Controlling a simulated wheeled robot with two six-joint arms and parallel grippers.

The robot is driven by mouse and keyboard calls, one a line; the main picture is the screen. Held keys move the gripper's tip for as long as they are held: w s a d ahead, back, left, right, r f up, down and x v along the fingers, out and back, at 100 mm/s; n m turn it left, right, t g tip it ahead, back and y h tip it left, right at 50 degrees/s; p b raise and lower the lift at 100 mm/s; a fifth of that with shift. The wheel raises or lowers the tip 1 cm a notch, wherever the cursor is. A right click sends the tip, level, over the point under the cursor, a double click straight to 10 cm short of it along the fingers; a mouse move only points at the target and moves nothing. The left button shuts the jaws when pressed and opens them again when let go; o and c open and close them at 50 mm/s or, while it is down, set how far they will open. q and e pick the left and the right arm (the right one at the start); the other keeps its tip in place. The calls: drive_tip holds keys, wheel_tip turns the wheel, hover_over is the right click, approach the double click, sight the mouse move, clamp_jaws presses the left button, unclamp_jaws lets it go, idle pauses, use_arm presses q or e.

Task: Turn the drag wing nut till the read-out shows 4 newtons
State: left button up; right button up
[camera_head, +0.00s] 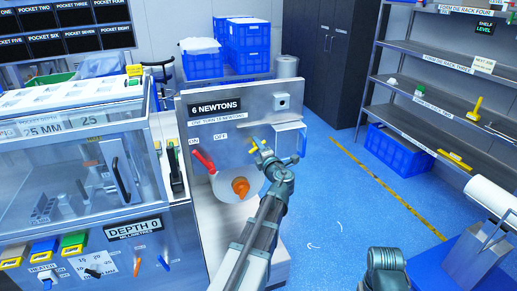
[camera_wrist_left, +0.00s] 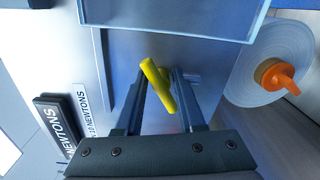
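The yellow drag wing nut (camera_wrist_left: 160,85) sticks out from the grey panel. In the left wrist view it lies slanted between the fingers of my left gripper (camera_wrist_left: 162,92). The fingers stand apart with a gap around the nut; whether either touches it I cannot tell. In the head view the nut (camera_head: 256,143) shows just past my left gripper (camera_head: 267,155), which partly hides it. The read-out (camera_head: 214,107) on the panel shows 6 NEWTONS. A small sign (camera_head: 217,119) about turning and newtons sits below it. My right gripper is out of view.
A white film roll (camera_head: 222,188) with an orange knob (camera_head: 240,187) sits below the nut. A red lever (camera_head: 203,160) is to its left, and a clear-sided bracket (camera_head: 290,138) to its right. The packer's glass cover (camera_head: 75,180) stands at left.

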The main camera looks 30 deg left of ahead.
use_arm(q)
drive_tip(key=shift+o, duration=1.1)
drive_tip(key=shift+s, duration=0.1)
drive_tip(key=shift+f, duration=0.1)
drive_tip(key=shift+s, duration=0.1)
drive_tip(key=v, duration=0.9)
